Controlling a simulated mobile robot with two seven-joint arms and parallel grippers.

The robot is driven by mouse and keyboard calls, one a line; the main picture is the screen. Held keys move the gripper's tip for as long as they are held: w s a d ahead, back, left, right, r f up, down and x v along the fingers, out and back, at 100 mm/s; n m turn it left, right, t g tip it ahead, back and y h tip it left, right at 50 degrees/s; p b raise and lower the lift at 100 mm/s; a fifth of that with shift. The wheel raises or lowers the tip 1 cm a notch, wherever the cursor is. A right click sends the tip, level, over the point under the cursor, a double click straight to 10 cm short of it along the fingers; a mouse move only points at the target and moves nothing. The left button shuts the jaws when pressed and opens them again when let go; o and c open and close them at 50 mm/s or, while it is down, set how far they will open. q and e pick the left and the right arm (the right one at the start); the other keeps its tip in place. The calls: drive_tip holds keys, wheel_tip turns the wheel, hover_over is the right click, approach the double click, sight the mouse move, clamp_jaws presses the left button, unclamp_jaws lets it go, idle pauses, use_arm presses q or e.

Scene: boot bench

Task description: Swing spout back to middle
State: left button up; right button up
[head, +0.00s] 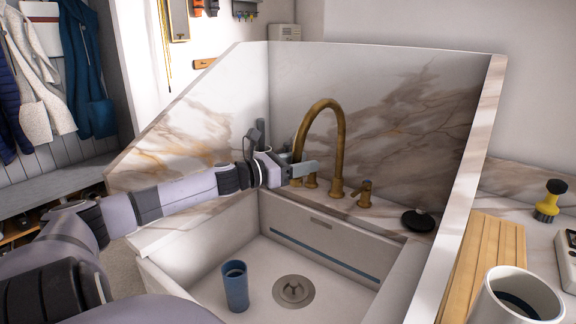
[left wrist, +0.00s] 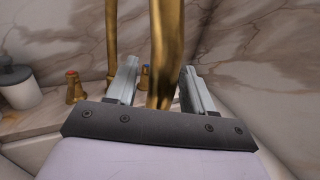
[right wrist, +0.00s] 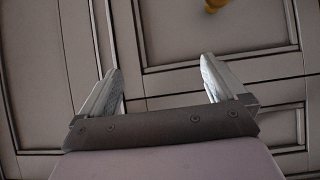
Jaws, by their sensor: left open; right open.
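The brass gooseneck spout (head: 342,130) rises at the back of the sink, and its arch swings to the left. My left gripper (head: 308,170) is at the spout's hanging left end, below the arch. In the left wrist view, the spout end (left wrist: 163,50) stands between the two open fingers of my left gripper (left wrist: 160,85), and I cannot tell whether either finger touches it. The spout's upright (left wrist: 111,40) shows behind, to the left. My right gripper (right wrist: 160,85) is open and empty in the right wrist view, facing panelled cabinet doors; it is not in the head view.
A blue cup (head: 235,286) stands in the white sink, left of the drain (head: 293,291). A brass handle (head: 365,192) and a black disc (head: 418,221) are on the ledge. Marble splash walls (head: 400,120) enclose the back and sides. A wooden board (head: 487,262) and a white pot (head: 490,308) are at right.

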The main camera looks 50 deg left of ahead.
use_arm(q)
drive_tip(key=shift+v, duration=0.95)
drive_tip(key=shift+p+v, duration=0.75)
drive_tip(key=shift+v, duration=1.75)
